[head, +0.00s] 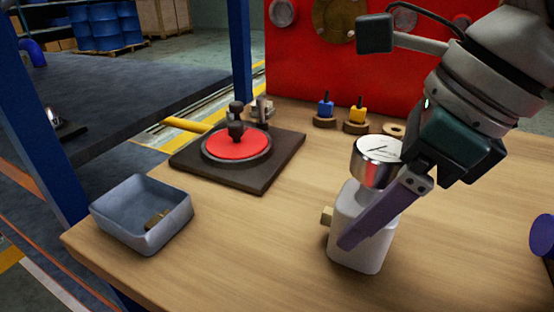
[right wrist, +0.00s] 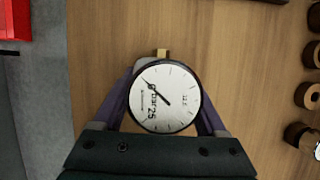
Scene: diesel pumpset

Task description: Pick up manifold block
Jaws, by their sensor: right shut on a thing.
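The manifold block (head: 347,205) is a white, upright block with a round dial gauge (head: 378,160) on top and a brass fitting (head: 327,216) on its left side. My right gripper (head: 362,226) reaches down from the upper right and is shut on the block, one purple finger across its near face. The far finger is hidden in the head view. In the right wrist view the gauge face (right wrist: 165,97) sits between both fingers and covers most of the block. The block appears to stand on the bench. My left gripper is not in view.
A grey bin (head: 120,211) with a small brass piece inside stands at the bench's left edge. Behind it is a dark plate (head: 268,177) with a red disc (head: 237,146). Blue (head: 325,109) and yellow (head: 357,114) parts stand at the back by the red panel (head: 300,75). The front bench is clear.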

